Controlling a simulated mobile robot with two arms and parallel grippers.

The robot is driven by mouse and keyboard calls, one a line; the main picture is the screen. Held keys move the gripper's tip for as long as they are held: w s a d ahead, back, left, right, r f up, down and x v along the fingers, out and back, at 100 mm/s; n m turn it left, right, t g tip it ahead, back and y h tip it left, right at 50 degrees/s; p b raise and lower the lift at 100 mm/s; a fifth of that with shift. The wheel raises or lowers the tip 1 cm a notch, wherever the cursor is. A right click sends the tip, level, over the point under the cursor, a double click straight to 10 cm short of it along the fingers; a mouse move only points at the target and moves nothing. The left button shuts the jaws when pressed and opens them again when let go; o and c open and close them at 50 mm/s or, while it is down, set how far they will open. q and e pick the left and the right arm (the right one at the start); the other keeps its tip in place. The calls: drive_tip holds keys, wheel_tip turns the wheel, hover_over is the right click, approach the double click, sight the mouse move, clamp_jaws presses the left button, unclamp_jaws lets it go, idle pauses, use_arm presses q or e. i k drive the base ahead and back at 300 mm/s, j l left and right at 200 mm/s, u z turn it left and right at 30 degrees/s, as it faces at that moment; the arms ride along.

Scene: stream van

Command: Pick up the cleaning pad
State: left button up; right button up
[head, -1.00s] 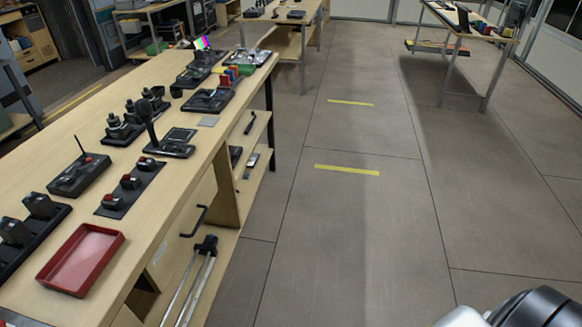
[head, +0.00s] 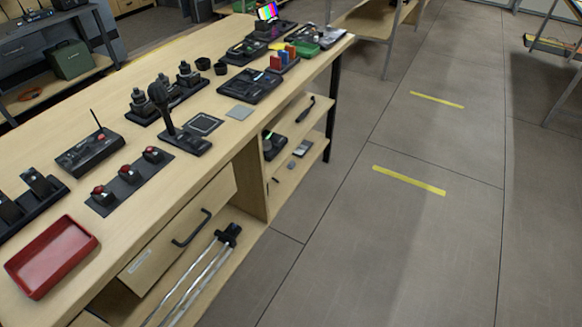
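A small flat grey square (head: 239,113), which looks like the cleaning pad, lies on the wooden bench top (head: 215,135) near its right edge. It lies to the right of a black-framed panel (head: 204,124) and below the black tray with coloured blocks. Nothing covers it. Neither of my grippers is in view.
A red tray (head: 50,256) sits at the bench's near left. A joystick (head: 165,110), a radio-like box (head: 90,152) and red-buttoned controls (head: 129,174) stand between. A drawer (head: 180,235) and tripod (head: 200,270) are below. The floor (head: 400,250) to the right is clear.

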sight(291, 165)
drive_tip(key=u, duration=0.95)
drive_tip(key=i+l+u, duration=0.15)
drive_tip(key=l+u, duration=0.3)
drive_tip(key=i+l+u, duration=0.1)
drive_tip(key=l+u, duration=0.75)
drive_tip(key=l, duration=0.2)
drive_tip(key=k+l+u, duration=0.1)
drive_tip(key=l+u, duration=0.35)
